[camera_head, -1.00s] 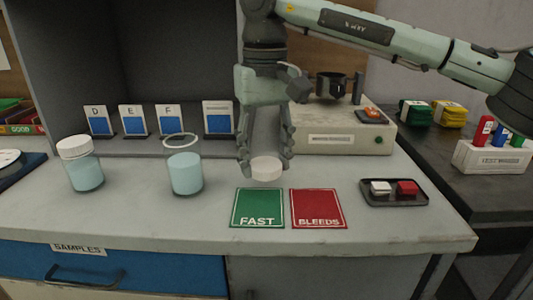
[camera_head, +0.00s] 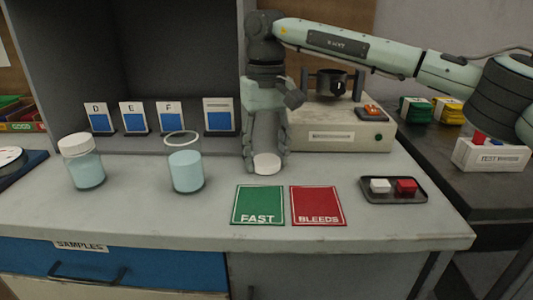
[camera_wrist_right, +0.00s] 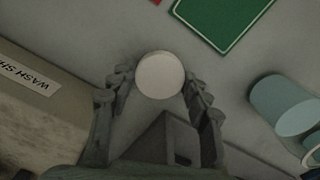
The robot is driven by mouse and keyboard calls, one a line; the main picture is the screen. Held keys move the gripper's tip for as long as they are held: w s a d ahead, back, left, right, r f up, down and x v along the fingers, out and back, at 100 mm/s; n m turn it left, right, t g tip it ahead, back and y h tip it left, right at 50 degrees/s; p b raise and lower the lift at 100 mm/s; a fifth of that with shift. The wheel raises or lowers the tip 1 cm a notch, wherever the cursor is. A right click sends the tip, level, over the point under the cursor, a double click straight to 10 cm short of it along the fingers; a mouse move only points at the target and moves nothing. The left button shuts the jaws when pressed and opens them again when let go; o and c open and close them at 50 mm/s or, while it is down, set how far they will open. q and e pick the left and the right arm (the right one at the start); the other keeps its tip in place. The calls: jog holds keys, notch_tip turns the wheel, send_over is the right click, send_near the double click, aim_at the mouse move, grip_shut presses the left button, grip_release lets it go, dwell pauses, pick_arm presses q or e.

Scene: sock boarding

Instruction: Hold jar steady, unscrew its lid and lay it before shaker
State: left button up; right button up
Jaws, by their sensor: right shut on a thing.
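The open jar (camera_head: 186,172) of pale blue liquid stands upright on the grey bench, its clear rim bare; it also shows at the right of the wrist view (camera_wrist_right: 280,104). The round white lid (camera_head: 266,164) is between the fingertips of my right gripper (camera_head: 266,167), which is shut on it. In the wrist view the lid (camera_wrist_right: 160,75) faces the camera between both fingers (camera_wrist_right: 160,85). It is in front of the beige shaker (camera_head: 335,137), low over the bench; whether it touches is unclear. My left gripper is out of view.
A second, lidded jar (camera_head: 83,162) stands at left. A green FAST card (camera_head: 258,204) and a red BLEEDS card (camera_head: 318,205) lie in front of the gripper. A dark tray (camera_head: 394,196) with two small blocks is at right. Upright label cards (camera_head: 168,118) line the back.

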jog(key=shift+f, duration=0.2)
jog(key=o, duration=1.3)
jog(key=shift+r, duration=0.1)
